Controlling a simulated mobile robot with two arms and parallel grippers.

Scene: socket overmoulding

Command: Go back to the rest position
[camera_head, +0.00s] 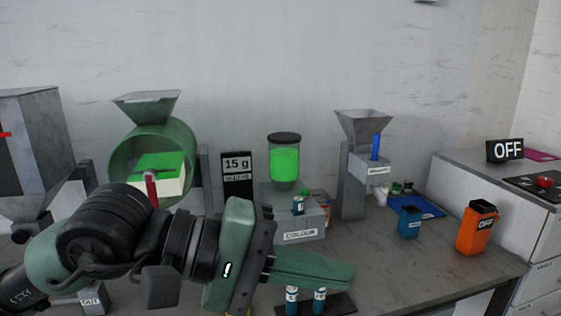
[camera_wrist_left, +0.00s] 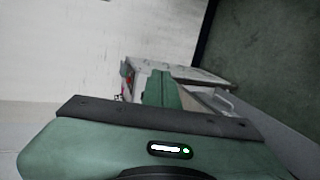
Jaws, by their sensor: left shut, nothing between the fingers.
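My left gripper (camera_head: 312,270) comes in from the left in the head view, in front of the worktable. Its green fingers are together with nothing between them, and they point to the right. In the left wrist view the shut fingers (camera_wrist_left: 161,90) show beyond the dark gripper edge. The gripper hides part of the table's front and the lower part of the scene behind it. My right gripper is in neither view.
Behind my arm stand a green drum (camera_head: 128,158), a 15 g display (camera_head: 237,165), a COLOUR unit (camera_head: 312,228) and a hopper stand (camera_head: 351,190). Blue-and-white vials (camera_head: 319,300) stand close by the fingers.

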